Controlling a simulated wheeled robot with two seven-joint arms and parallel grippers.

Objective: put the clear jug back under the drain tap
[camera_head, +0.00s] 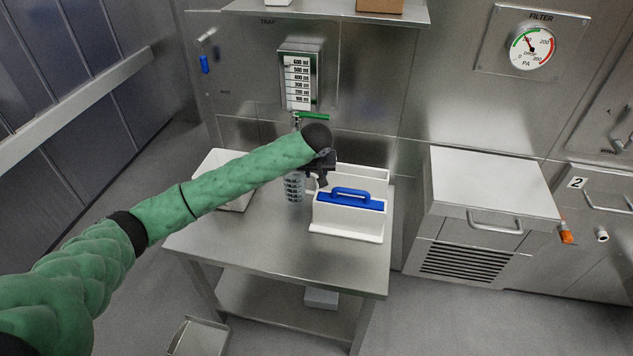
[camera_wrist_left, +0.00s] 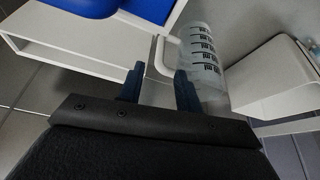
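The clear jug (camera_head: 294,187) with dark graduation marks stands on the steel table, below the drain tap (camera_head: 297,118) with its green lever. My left gripper (camera_head: 322,172) is at the right of the jug, in front of part of it. In the left wrist view the jug (camera_wrist_left: 203,58) is just beyond the fingers, with its pale handle (camera_wrist_left: 160,52) facing the gap. My left gripper (camera_wrist_left: 158,88) is open, its two dark fingers apart with nothing clearly held between them. Whether a finger touches the jug cannot be told. My right gripper is not in view.
A white caddy (camera_head: 345,227) with a blue-handled tool (camera_head: 352,198) stands close on the right. A white bin (camera_head: 236,203) stands on the left. The front of the table (camera_head: 270,258) is clear. A level gauge (camera_head: 298,82) is on the wall above the tap.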

